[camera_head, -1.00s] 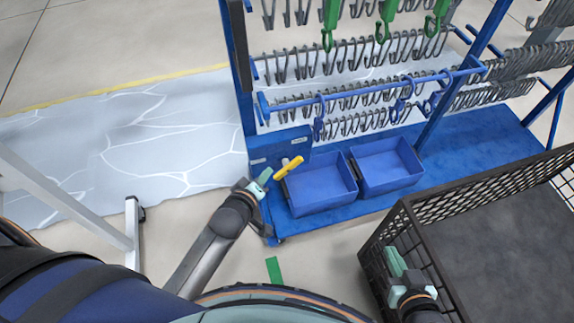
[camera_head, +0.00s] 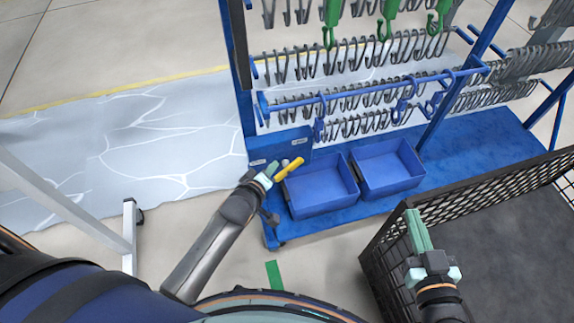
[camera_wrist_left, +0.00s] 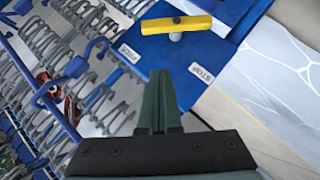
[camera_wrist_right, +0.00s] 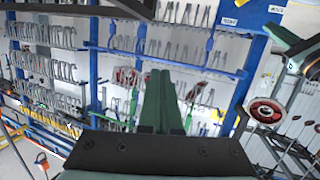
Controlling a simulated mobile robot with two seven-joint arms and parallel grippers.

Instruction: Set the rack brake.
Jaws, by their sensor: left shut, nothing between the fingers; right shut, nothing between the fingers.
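The rack brake shows as a yellow handle (camera_head: 290,168) on a pale knob in front of a blue plate (camera_head: 270,149) at the rack's lower left corner. In the left wrist view the yellow handle (camera_wrist_left: 177,25) lies across the top, above a white label reading STOP (camera_wrist_left: 201,73); a second label (camera_wrist_left: 129,53) is at the plate's other side. My left gripper (camera_head: 271,171) is shut and empty, close beside the handle's left end; whether they touch is unclear. My right gripper (camera_head: 413,218) is shut and empty, over the near left corner of the black crate.
The blue rack holds rows of grey hooks (camera_head: 350,52) and some green hooks (camera_head: 386,18). Two blue bins (camera_head: 320,205) sit on its base. A black mesh crate (camera_head: 385,240) stands at right. A white frame leg (camera_head: 131,235) stands at left.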

